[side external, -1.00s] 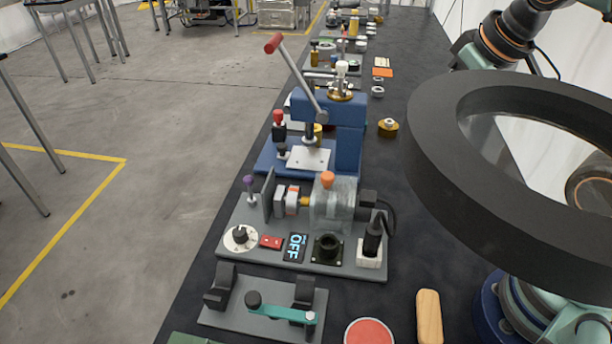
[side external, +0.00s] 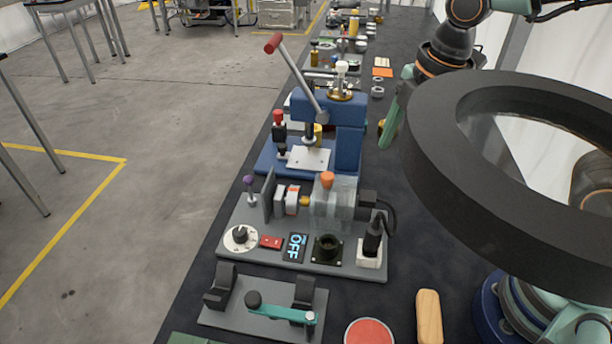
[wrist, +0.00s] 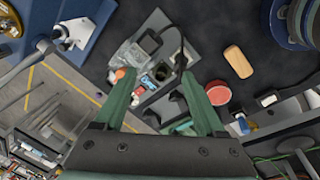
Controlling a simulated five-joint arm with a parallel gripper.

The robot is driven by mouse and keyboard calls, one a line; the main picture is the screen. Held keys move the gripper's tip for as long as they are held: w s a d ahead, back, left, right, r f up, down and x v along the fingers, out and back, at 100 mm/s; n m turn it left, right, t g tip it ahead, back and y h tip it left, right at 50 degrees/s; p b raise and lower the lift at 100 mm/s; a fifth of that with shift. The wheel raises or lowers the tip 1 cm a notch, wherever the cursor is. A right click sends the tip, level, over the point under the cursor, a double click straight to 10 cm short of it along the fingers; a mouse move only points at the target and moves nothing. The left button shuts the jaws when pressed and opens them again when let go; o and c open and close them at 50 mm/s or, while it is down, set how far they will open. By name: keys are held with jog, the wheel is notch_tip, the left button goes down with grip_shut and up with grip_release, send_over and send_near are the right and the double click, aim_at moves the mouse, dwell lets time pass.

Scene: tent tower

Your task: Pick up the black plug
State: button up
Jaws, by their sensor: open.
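The black plug (side external: 373,236) stands upright in a white socket block (side external: 369,253) at the right end of the grey device board (side external: 342,265). A black cable loops from it to the motor unit (side external: 332,205). In the wrist view the plug (wrist: 181,62) shows small, near the tip of the right finger. My gripper (wrist: 158,75) is open and empty, its two green fingers spread. In the side external view its green finger (side external: 391,120) hangs above the bench, behind and to the right of the board, well apart from the plug. The ring hides part of my arm.
A large dark ring (side external: 425,150) fills the right foreground. A blue lever press (side external: 345,135) stands behind the board. A wooden block (side external: 428,315) and a red disc (side external: 369,332) lie in front. The bench right of the board is mostly clear.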

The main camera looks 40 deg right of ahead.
aim_at(375, 227)
jog(key=a+f+n, duration=0.1)
jog(key=n, duration=0.2)
jog(key=s+a+f+n+g, duration=0.1)
jog(key=a+n, duration=0.1)
jog(key=n, duration=0.1)
jog(key=s+a+n+g, duration=0.1)
jog(key=n, duration=0.2)
jog(key=shift+a+f+n+h, duration=0.2)
jog(key=shift+f+n+h, duration=0.1)
jog(key=shift+f+n, duration=0.1)
jog(key=shift+f, duration=0.25)
notch_tip(375, 227, down, 7)
jog(key=shift+r, duration=0.15)
jog(key=shift+a+f, duration=0.2)
jog(key=shift+f, duration=2.3)
grip_shut()
